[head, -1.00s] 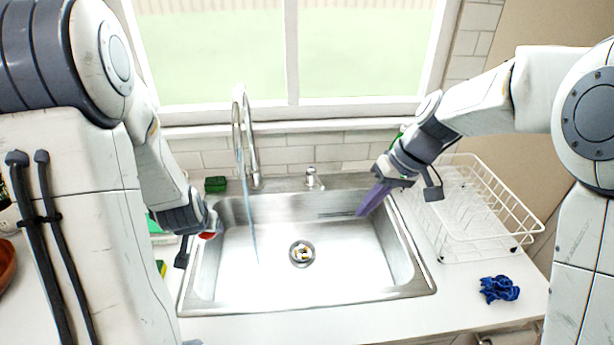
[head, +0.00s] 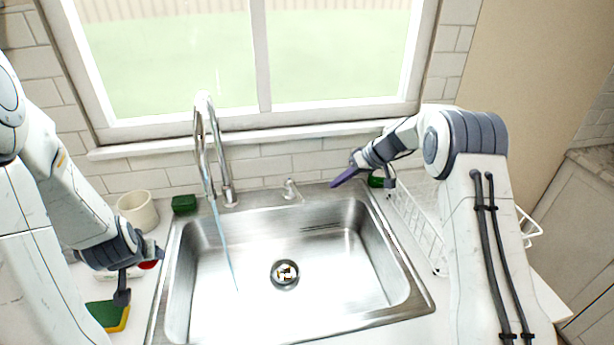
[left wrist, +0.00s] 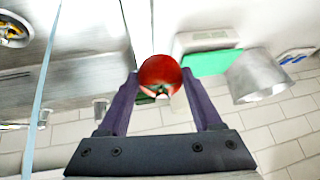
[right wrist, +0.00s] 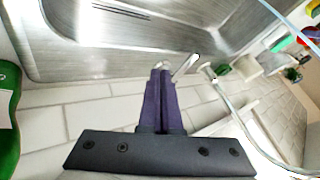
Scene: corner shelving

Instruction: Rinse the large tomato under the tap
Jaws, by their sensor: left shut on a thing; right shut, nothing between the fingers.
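The red tomato (head: 149,264) is held by my left gripper (head: 150,258), just left of the sink's left rim. In the left wrist view the tomato (left wrist: 160,72) sits between the purple fingertips. The tap (head: 203,140) stands behind the sink (head: 330,250), and a thin stream of water (head: 227,255) falls from it into the basin. The tomato is left of the stream, apart from it. My right gripper (head: 334,184) is shut and empty by the sink's back rim, to the right of a small metal lever (head: 290,188). In the right wrist view its fingertips (right wrist: 162,68) are close to the lever.
A green sponge (head: 185,204) and a pale cup (head: 138,210) stand left of the tap. A green-and-yellow sponge (head: 108,316) lies on the left counter. A white dish rack (head: 418,222) is at the right, partly behind my right arm. The basin is clear around the drain (head: 285,274).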

